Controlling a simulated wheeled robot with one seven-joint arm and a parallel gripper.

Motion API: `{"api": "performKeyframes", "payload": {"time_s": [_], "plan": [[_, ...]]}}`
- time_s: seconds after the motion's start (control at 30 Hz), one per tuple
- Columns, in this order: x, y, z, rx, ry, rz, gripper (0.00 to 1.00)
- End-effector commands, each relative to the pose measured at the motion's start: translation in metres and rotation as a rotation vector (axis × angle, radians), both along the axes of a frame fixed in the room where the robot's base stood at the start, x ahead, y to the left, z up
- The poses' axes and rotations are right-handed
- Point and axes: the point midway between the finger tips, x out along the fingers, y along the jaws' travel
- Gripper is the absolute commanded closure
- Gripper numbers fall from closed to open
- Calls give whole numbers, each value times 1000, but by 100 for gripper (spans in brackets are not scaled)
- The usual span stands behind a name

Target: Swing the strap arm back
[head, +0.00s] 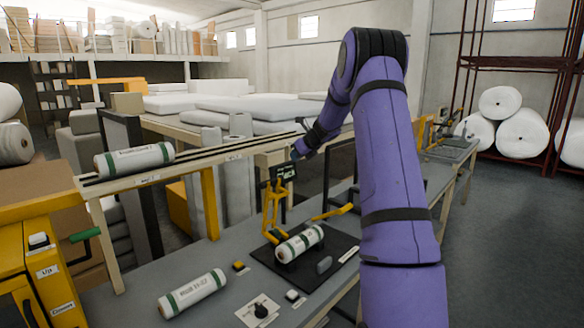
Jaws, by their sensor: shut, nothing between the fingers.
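A strapping station stands on the grey bench, on a black base plate (258,253). A white wrapped roll with green bands (299,243) lies on the plate. A yellow arm (333,212) sticks out to the right behind the roll; I cannot tell which yellow part is the strap arm.
A second roll (193,293) lies on the bench at front left, and a third (134,160) on the raised rails. A yellow button box (240,266) and a white plate with a black knob (259,311) are near the station. My purple arm covers the bench's right side.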

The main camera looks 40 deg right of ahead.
Motion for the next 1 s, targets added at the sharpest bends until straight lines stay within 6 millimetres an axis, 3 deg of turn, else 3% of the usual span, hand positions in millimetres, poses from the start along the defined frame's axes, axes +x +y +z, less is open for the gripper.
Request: {"api": "performKeyframes", "payload": {"time_s": [0.23, 0.83, 0.93, 1.0], "plan": [[-8, -1, 19, -1, 1, -1, 100], [-9, -1, 20, -1, 1, -1, 100], [-9, 6, 25, -16, 2, 20, 100], [-11, 20, 33, -54, 5, 67, 100]]}}
